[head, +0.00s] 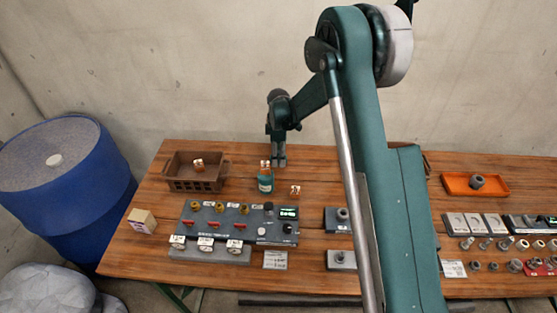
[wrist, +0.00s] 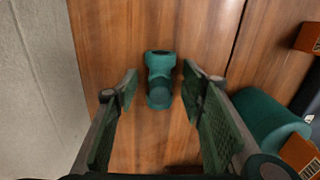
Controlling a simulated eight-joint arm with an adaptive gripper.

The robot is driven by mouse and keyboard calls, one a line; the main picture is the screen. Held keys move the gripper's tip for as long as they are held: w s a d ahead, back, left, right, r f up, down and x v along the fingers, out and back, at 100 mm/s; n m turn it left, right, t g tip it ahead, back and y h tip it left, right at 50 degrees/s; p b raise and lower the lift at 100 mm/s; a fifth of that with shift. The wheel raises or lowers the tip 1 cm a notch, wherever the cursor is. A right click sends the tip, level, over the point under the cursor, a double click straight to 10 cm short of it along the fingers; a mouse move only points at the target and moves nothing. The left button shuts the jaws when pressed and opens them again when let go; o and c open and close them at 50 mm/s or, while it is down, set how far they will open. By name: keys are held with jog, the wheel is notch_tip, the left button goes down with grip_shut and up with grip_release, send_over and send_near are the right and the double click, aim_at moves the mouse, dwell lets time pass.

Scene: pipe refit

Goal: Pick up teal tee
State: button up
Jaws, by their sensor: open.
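The teal tee (wrist: 160,82) lies on the wooden bench in the wrist view, a dark green pipe piece with a round end toward the camera. My gripper (wrist: 161,77) is open, with one finger to each side of the tee and a visible gap on both sides. Nothing is held. In the head view my gripper (head: 277,161) points down at the back of the bench, behind the teal cylinder (head: 265,183). I cannot make out the tee apart from the gripper there.
The teal cylinder also shows close outside the right finger in the wrist view (wrist: 268,122). A brown crate (head: 190,184) stands to the left. A grey panel with valves and gauges (head: 215,228) lies in front. An orange tray (head: 460,190) is far right. The wall is behind.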

dwell(0.3)
jog(key=c, duration=1.1)
jog(key=shift+o, duration=0.2)
jog(key=shift+r, duration=0.2)
jog(key=shift+r+p, duration=0.5)
jog(key=shift+r, duration=4.35)
